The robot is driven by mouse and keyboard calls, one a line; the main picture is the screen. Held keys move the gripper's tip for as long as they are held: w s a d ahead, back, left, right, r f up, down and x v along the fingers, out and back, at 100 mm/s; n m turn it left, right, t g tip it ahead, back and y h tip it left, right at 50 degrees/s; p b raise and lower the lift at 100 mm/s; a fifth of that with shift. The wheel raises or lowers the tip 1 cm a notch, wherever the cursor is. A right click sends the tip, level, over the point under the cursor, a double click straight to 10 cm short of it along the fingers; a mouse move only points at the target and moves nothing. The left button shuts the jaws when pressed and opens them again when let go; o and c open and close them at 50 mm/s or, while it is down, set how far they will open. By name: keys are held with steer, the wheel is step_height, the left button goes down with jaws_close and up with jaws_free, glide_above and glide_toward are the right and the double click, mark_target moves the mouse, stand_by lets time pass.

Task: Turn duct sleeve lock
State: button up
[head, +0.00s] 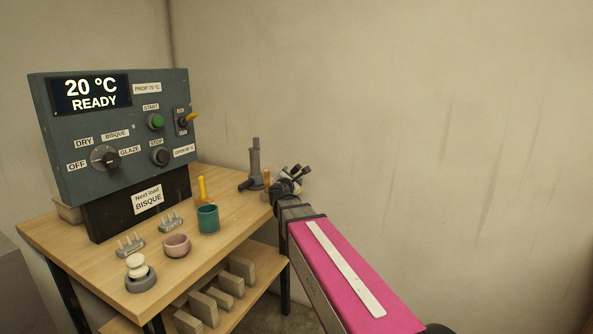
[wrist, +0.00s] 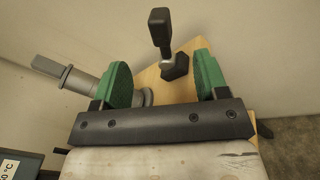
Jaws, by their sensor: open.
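The grey duct pipe (head: 255,160) stands at the far right corner of the table, with a short branch low on its left. In the wrist view a grey pipe with collars (wrist: 65,75) runs behind the left finger, which hides part of it. A black lever (wrist: 159,28) on a dark base (wrist: 175,66) shows beyond and between my fingers, apart from both pads. I cannot tell for certain whether this lever is the sleeve lock. My gripper (head: 295,177) is beside the pipe, to its right; its green-padded jaws (wrist: 162,80) are open and empty.
The wooden table (head: 105,280) holds a control panel (head: 70,140) reading 20 °C READY, a teal cup (head: 208,219), a pink bowl (head: 176,246) and small stands. Blocks (head: 203,305) lie on the lower shelf. The wall stands close behind; the right side is free.

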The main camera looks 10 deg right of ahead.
mark_target(296, 170)
steer(key=x, duration=0.9)
steer(key=shift+w+d, duration=0.2)
steer(key=shift+w, duration=0.15)
jaws_close()
steer(key=shift+w+a+r+n+g, duration=0.25)
steer(key=shift+w+a+r+n, duration=0.25)
steer(key=shift+n, duration=0.5)
steer(key=shift+w+a+r+n+g, duration=0.25)
steer(key=shift+a+n, duration=0.4)
steer(key=shift+n, duration=0.35)
jaws_free()
